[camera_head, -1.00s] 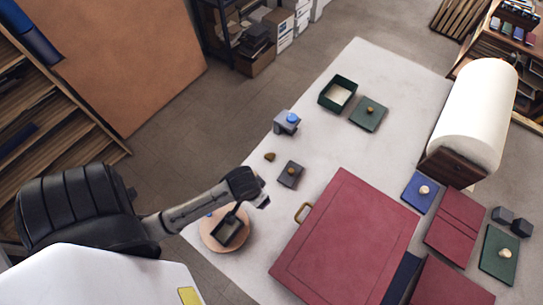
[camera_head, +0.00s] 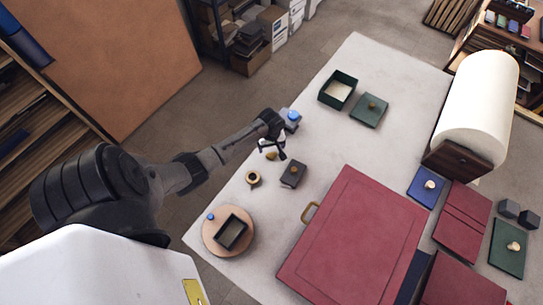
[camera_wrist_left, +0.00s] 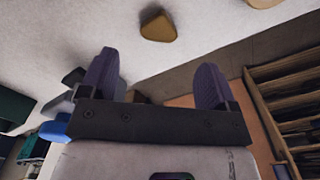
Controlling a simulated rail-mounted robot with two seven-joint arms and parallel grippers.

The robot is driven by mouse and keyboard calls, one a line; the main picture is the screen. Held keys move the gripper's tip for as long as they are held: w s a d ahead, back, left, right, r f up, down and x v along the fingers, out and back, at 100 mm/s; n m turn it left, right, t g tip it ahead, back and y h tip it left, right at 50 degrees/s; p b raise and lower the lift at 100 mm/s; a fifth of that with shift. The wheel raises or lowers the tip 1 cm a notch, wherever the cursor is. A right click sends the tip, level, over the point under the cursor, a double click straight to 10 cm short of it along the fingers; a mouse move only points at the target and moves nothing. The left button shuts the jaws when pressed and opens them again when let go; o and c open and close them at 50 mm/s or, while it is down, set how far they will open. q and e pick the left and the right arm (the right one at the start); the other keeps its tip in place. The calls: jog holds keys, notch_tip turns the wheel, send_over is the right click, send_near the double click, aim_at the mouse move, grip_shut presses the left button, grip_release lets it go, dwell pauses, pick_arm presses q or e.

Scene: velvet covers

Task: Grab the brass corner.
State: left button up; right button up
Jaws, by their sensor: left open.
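The brass corner (camera_head: 271,156) is a small golden-brown piece with rounded corners on the pale table, partly covered by my left gripper in the head view. It shows whole in the left wrist view (camera_wrist_left: 158,27), beyond the fingertips and between their lines. My left gripper (camera_head: 271,147) is over it in the head view. In the left wrist view the two purple fingers of the left gripper (camera_wrist_left: 155,80) are wide apart with nothing between them. My right gripper is not in view.
A dark block (camera_head: 293,173), a brass ring (camera_head: 253,178) and a grey piece with a blue top (camera_head: 288,117) are close by. A round wooden board (camera_head: 210,240) holds a dark frame (camera_head: 233,245). A large red cover (camera_head: 350,240) lies to the right.

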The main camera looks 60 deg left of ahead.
aim_at(271, 154)
pick_arm(q)
jog(key=shift+a+f, duration=0.1)
jog(key=shift+f, duration=3.5)
jog(key=shift+c, duration=0.5)
jog(key=c, duration=0.9)
